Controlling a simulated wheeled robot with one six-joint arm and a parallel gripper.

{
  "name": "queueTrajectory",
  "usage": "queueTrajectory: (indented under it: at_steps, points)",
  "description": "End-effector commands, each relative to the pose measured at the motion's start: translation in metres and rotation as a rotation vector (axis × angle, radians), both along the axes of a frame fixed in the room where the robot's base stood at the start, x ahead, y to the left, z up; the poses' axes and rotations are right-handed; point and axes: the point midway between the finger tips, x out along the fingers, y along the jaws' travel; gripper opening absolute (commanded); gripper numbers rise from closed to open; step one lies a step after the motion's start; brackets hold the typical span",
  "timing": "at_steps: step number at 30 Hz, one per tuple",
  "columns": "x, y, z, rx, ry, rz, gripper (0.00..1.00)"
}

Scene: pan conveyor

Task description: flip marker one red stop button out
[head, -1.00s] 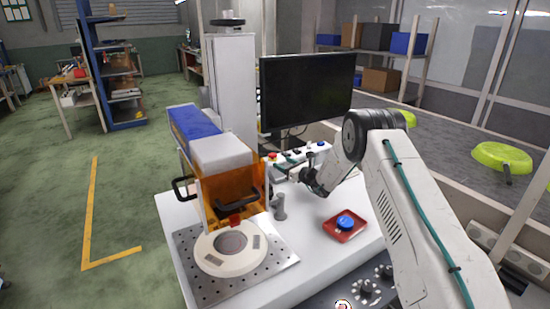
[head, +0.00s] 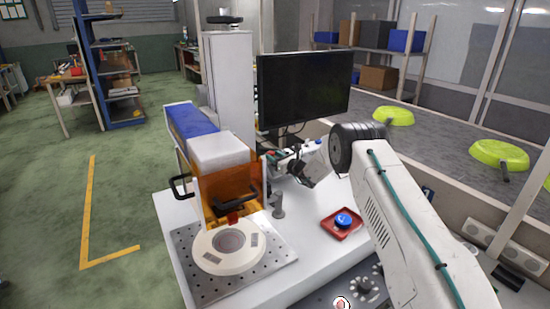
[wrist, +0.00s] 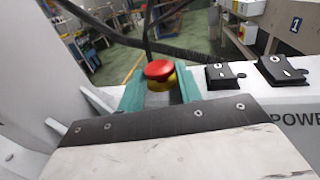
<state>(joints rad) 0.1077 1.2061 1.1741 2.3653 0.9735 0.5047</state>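The red stop button (wrist: 158,71) has a round red cap on a yellow base and sits on a pale panel in the wrist view. My gripper (wrist: 162,93) has teal fingers, one on each side of the button's base. The fingers are apart, with the button between their tips; whether they touch it I cannot tell. A plate marked 1 (wrist: 295,25) shows at the upper right of the wrist view.
Two dark switches (wrist: 224,75) stand right of the button, above the word POWER. A black cable crosses behind it. A blue button on a red base (head: 343,221) is on the white table. An orange-fronted machine (head: 230,190) stands left, a monitor (head: 303,90) behind, and green pans (head: 498,154) on the conveyor.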

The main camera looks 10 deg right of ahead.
Motion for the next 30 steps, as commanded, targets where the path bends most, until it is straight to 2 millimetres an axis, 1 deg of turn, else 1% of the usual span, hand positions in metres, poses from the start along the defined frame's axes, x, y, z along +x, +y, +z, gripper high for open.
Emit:
queueTrajectory:
  at_steps: [2,6,13,14,15,16,25,28,30]
  points:
    - [0.0,0.0,0.003,0.0,-0.001,0.0,0.0]
    - [0.0,0.0,0.018,-0.001,-0.002,0.0,0.0]
    - [0.0,0.0,0.02,0.001,-0.003,0.001,0.0]
    - [0.0,0.0,0.02,0.001,-0.004,0.001,0.37]
    - [0.0,0.0,0.02,0.001,-0.004,0.0,0.49]
    - [0.0,0.0,0.02,0.001,-0.003,0.0,0.57]
    - [-0.001,-0.001,0.019,0.0,-0.001,0.0,0.57]
    - [-0.008,-0.005,0.018,0.001,0.0,0.0,0.57]
    - [-0.017,-0.011,0.019,0.0,0.0,-0.001,0.57]
